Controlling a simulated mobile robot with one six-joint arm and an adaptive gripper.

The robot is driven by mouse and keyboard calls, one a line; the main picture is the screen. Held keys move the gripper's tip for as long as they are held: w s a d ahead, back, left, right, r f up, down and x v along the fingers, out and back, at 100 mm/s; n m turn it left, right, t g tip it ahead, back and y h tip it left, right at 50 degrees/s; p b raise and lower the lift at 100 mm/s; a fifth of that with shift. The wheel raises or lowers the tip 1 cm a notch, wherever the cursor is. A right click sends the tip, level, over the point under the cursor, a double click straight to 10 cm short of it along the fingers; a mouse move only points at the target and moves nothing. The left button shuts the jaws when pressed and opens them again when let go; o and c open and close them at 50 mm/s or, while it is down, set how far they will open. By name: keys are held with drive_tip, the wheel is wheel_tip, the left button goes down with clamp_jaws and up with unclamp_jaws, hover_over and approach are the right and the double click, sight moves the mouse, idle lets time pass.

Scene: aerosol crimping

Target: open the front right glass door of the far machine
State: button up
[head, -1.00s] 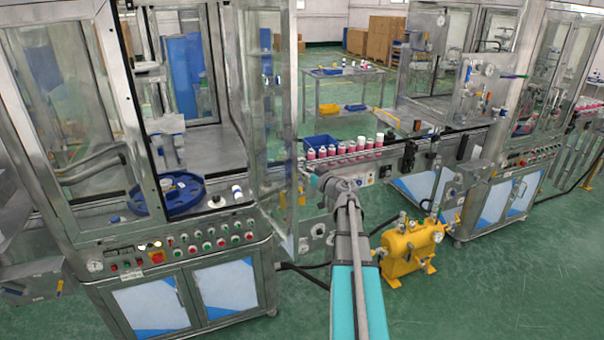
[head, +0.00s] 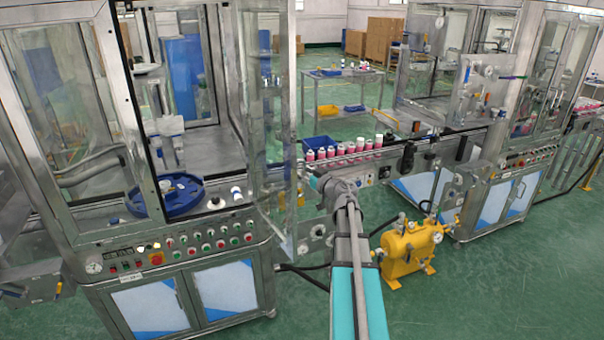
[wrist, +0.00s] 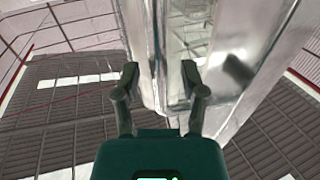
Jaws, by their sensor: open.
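In the head view, the glass door (head: 276,90) at the front right of the large machine on the left (head: 205,235) stands swung outward. Its metal free edge is near the end of my arm. In the wrist view, my gripper (wrist: 160,76) is open, with its two dark fingers apart. A bright metal door frame (wrist: 158,40) with glass runs between and just beyond the fingertips; I cannot tell whether they touch it. In the head view the fingers are not clear beside the door. The left front glass door (head: 70,100) of this machine appears closed.
A conveyor with pink-and-white cans (head: 345,150) runs right of the door. A yellow tank (head: 405,252) stands on the floor to the right of my arm. Another glazed machine (head: 530,140) stands at the right. Green floor (head: 480,290) is clear at the front right.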

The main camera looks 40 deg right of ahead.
drive_tip(key=s+d, duration=0.1)
drive_tip(key=s, duration=1)
drive_tip(key=shift+s, duration=0.4)
drive_tip(key=shift+d, duration=0.1)
